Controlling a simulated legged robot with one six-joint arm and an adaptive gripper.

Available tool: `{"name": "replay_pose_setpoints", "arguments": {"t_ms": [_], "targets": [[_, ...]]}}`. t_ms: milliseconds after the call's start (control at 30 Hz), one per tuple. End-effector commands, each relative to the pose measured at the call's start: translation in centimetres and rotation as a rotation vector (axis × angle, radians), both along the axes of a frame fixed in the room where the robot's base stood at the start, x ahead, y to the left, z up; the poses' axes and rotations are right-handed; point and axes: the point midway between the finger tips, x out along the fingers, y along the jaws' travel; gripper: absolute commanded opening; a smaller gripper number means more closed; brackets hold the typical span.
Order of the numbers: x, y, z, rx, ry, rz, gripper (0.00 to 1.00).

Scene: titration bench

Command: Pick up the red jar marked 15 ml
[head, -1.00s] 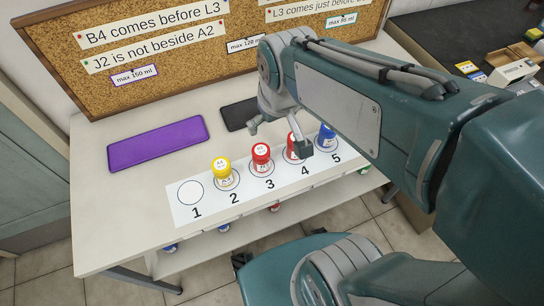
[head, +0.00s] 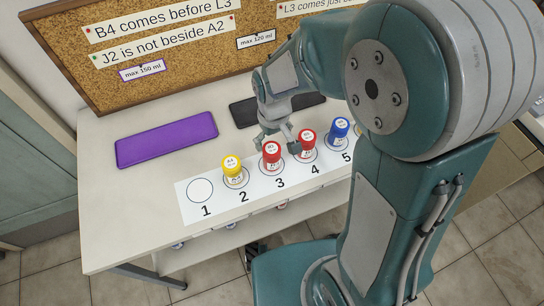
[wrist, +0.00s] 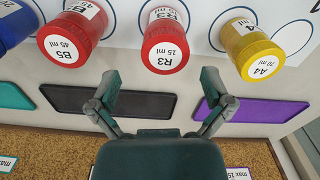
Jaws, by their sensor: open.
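The red jar marked 15 ml (head: 271,157) stands upright on circle 3 of the white numbered strip. In the wrist view its lid reads R3, 15 ml (wrist: 166,46). My gripper (head: 278,142) is over the strip's back side, close behind this jar. In the wrist view my gripper (wrist: 162,84) is open and empty, with the 15 ml jar straight ahead, in line with the gap between the fingers. The fingers appear apart from the jar. A second red jar (head: 307,143), marked B5, 45 ml (wrist: 70,40), stands on circle 4.
A yellow jar (head: 232,169), marked A4, 70 ml (wrist: 254,52), is on circle 2. A blue jar (head: 341,128) is at 5. Circle 1 (head: 200,190) is empty. Purple (head: 167,138) and black (head: 245,113) mats lie behind, before a cork board (head: 75,50).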

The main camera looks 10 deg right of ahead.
Motion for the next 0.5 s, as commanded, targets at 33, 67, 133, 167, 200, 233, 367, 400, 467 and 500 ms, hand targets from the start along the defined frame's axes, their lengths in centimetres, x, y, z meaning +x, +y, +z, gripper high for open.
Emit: {"name": "replay_pose_setpoints", "arguments": {"t_ms": [33,67,133,167,200,233,367,400,467,500], "targets": [[0.0,0.0,-0.3,0.000,0.001,0.000,1.00],[-0.1,0.0,-0.5,0.000,0.001,0.000,1.00],[-0.2,0.1,-1.3,-0.002,0.004,0.001,1.00],[-0.2,0.2,-1.8,-0.001,0.005,0.001,1.00],[-0.3,0.3,-2.4,-0.001,0.005,0.001,1.00],[-0.3,0.4,-3.0,-0.002,0.006,0.002,1.00],[-0.3,0.5,-4.8,-0.001,0.003,0.001,1.00],[-0.3,0.5,-5.1,-0.001,0.002,0.000,1.00],[-0.3,0.5,-5.5,0.000,0.001,0.000,1.00],[-0.3,0.5,-5.5,0.000,0.000,0.000,1.00]]}}
